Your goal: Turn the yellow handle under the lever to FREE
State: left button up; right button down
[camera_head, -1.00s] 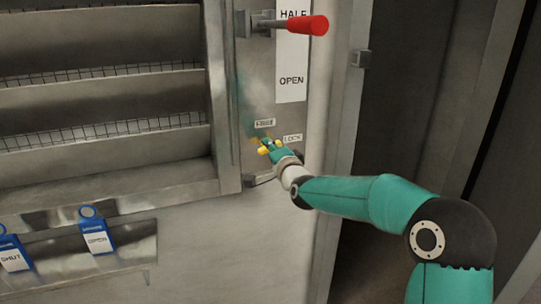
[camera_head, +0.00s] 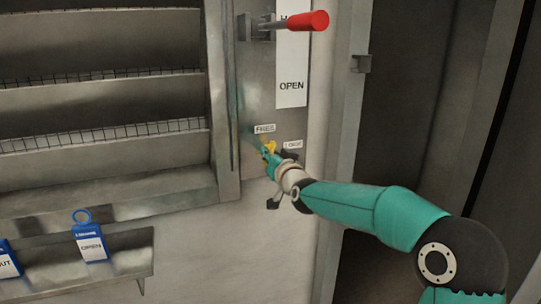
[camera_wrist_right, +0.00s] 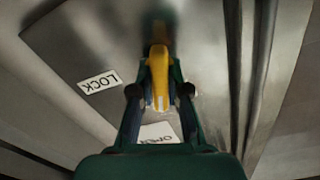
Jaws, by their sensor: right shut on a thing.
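The yellow handle (camera_head: 270,147) is on a grey metal panel, below the lever with the red grip (camera_head: 305,21). The FREE label (camera_head: 265,128) is just above the handle. In the right wrist view the yellow handle (camera_wrist_right: 158,72) lies lengthwise between my two fingers, with the LOCK label (camera_wrist_right: 100,82) to the left. My left gripper is not in view.
A white strip marked OPEN (camera_head: 291,85) runs down the panel beside the lever. A door frame (camera_head: 345,130) stands to the right.

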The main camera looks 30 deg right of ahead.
jog(key=shift+a+f+n, duration=0.1)
jog(key=shift+f+n, duration=0.1)
jog(key=shift+n, duration=0.8)
jog(key=shift+f+n, duration=0.2)
jog(key=shift+n, duration=0.8)
jog(key=c, duration=1.1)
grip_release()
jog(key=shift+c, duration=0.2)
jog(key=shift+r, duration=0.2)
jog(key=v, duration=1.2)
